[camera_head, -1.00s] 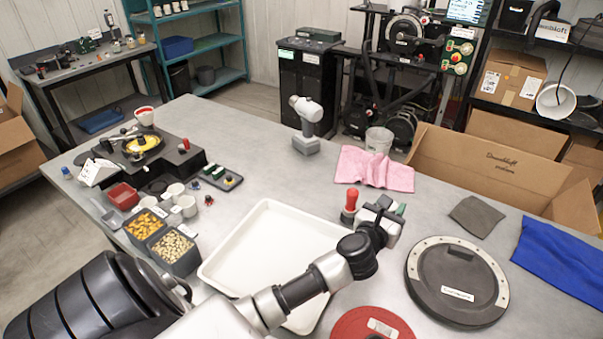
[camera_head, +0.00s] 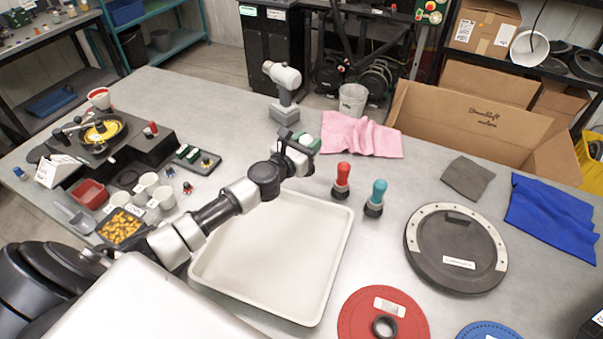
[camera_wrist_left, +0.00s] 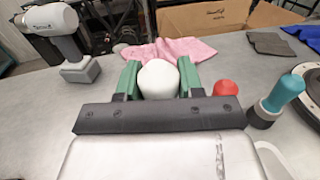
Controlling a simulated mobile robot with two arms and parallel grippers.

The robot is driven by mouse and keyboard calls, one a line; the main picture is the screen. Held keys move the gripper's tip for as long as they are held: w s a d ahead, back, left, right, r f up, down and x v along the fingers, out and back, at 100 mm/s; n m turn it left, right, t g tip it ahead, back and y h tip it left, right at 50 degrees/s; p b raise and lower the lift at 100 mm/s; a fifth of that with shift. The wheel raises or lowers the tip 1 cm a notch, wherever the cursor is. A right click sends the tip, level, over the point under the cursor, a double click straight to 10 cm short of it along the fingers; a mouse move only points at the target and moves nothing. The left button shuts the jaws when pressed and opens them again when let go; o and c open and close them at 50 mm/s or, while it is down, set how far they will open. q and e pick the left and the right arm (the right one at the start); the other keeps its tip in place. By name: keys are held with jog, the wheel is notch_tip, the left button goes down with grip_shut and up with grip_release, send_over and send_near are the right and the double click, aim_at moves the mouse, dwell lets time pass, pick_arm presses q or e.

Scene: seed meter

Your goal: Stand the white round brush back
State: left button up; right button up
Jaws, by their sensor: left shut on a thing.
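My left gripper (camera_head: 308,145) is over the table just beyond the white tray's far edge. In the left wrist view, its green fingers (camera_wrist_left: 158,80) are shut on the rounded white top of the white brush (camera_wrist_left: 158,78). The rest of that brush is hidden behind the gripper body, so I cannot tell its tilt or whether it touches the table. A red-handled brush (camera_head: 342,179) and a teal-handled brush (camera_head: 376,197) stand upright on dark bases right of the gripper. They also show in the left wrist view, red (camera_wrist_left: 226,88) and teal (camera_wrist_left: 283,93). My right gripper is out of view.
The empty white tray (camera_head: 340,240) lies beneath my left forearm. A pink cloth (camera_head: 362,136) and a grey drill-like tool (camera_head: 284,90) are beyond the gripper. A black disc (camera_head: 455,245) and a red disc (camera_head: 360,310) lie to the right. Bare table surrounds the two standing brushes.

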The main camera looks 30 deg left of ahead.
pick_arm(q)
notch_tip(320, 180, down, 4)
jog(key=shift+d+r+b, duration=0.1)
jog(key=shift+r+b, duration=0.1)
jog(key=shift+b, duration=0.45)
notch_tip(320, 180, down, 4)
jog(key=shift+r+b, duration=0.15)
jog(key=shift+b, duration=1)
jog(key=shift+r, duration=0.15)
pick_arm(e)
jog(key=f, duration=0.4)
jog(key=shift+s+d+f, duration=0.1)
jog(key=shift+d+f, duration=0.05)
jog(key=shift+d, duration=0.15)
pick_arm(q)
jog(key=shift+f, duration=0.2)
jog(key=o, duration=0.9)
jog(key=shift+c, duration=0.2)
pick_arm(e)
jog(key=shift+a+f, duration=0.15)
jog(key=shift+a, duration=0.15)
pick_arm(q)
jog(key=shift+r, duration=0.1)
